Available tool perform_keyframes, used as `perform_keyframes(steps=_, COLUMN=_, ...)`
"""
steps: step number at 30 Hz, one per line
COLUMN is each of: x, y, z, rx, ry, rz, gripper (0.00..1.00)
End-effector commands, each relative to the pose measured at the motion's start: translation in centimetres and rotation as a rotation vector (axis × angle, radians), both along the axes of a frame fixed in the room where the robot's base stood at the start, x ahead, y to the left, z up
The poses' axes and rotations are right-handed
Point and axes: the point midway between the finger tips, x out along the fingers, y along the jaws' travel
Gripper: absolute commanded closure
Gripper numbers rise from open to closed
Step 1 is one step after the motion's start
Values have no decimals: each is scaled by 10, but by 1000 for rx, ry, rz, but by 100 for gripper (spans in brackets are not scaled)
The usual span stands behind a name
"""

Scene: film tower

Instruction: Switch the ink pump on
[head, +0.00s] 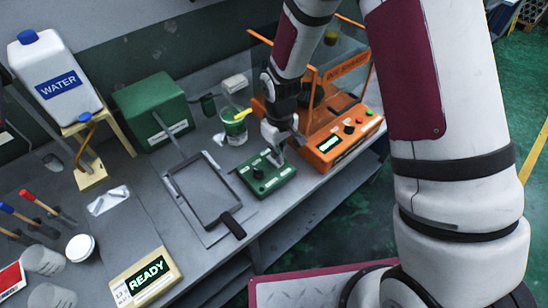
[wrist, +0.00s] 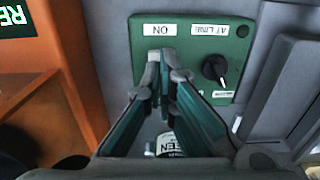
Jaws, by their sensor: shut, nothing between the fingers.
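A small green control box (head: 268,186) lies at the front edge of the bench. In the wrist view the green control box (wrist: 195,65) has an ON label (wrist: 159,29), a second label reading upside down, and a black knob (wrist: 214,68) with a white pointer. My gripper (wrist: 162,62) is shut with nothing between its fingers. Its fingertips are over the box face just below the ON label, covering what lies under them; I cannot tell whether they touch. In the head view my gripper (head: 277,154) comes down onto the box's far side. The switch itself is not clearly visible.
An orange machine (head: 320,158) with upright posts stands close right of the box. A beaker of green liquid (head: 234,128) stands behind it. A grey frame with a black handle (head: 174,185) lies to the left. A larger green housing (head: 140,98) and a water jug (head: 40,55) stand farther back.

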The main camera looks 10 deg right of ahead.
Motion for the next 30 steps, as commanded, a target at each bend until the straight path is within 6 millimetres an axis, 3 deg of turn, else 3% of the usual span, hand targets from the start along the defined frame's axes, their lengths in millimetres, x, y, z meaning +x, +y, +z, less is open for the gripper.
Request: perform_keyframes(steps=30, x=0, y=0, z=-14, rx=-1, ry=1, rz=1, gripper=100)
